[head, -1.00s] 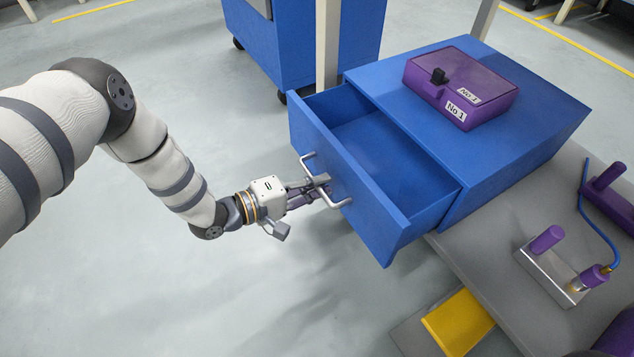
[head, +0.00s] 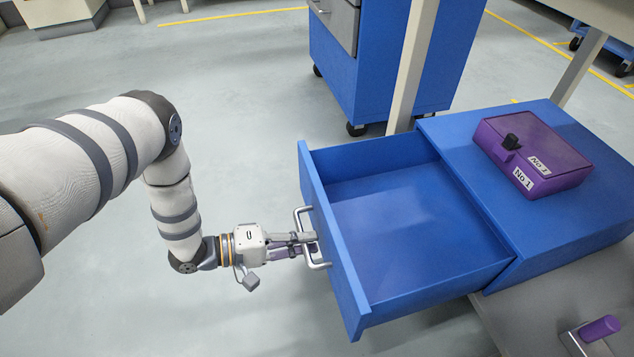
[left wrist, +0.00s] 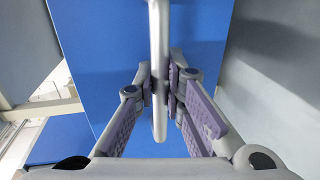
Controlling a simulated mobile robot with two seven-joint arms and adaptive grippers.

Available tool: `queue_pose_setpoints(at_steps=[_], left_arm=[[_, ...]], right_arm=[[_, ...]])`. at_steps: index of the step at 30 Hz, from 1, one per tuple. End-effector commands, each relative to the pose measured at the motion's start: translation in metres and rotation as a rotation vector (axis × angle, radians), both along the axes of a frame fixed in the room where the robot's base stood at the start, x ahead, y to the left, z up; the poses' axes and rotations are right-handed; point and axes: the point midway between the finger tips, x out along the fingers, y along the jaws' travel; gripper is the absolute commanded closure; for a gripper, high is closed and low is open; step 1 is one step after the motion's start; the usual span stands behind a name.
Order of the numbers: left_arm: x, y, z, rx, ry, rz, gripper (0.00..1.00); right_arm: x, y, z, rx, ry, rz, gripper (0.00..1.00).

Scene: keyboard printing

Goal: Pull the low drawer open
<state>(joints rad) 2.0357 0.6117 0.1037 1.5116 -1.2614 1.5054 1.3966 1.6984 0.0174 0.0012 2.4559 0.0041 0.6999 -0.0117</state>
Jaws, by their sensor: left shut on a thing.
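The blue drawer (head: 405,235) stands well out of its blue cabinet (head: 560,235), and its inside looks empty. Its metal handle (head: 318,265) is on the front panel, facing left. My left gripper (head: 308,243) is shut on the handle, fingers reaching in from the left. In the left wrist view the handle (left wrist: 159,40) runs upright between the two purple-padded fingers (left wrist: 160,85), with the blue drawer front (left wrist: 215,45) behind it. My right gripper is not in view.
A purple box (head: 530,155) labelled No 1 sits on top of the cabinet. A purple-handled tool (head: 598,330) is at the lower right. A blue wheeled cabinet (head: 375,70) and a pale post (head: 412,65) stand behind. The floor left of the drawer is clear.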

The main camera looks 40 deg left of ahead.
Motion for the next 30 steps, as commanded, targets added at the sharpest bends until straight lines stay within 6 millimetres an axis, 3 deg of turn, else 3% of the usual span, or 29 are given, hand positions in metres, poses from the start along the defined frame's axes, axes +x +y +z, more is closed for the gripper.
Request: queue_pose_setpoints(at_steps=[9,10,12,13,23,30], left_arm=[[-0.001,0.000,0.000,-0.001,-0.001,-0.001,1.00],[-0.001,0.000,0.000,-0.001,-0.001,-0.001,0.88],[-0.001,0.000,0.000,-0.001,-0.001,-0.001,0.72],[-0.001,0.000,0.000,-0.001,-0.001,-0.001,0.69],[-0.004,0.003,0.001,0.000,0.000,0.001,0.69],[-0.048,0.039,0.012,0.001,0.002,0.003,0.69]], right_arm=[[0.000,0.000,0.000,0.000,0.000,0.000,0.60],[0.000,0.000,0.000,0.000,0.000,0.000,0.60],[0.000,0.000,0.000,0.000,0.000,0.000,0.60],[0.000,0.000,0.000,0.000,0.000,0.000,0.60],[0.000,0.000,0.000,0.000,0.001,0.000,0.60],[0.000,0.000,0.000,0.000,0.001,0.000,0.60]])
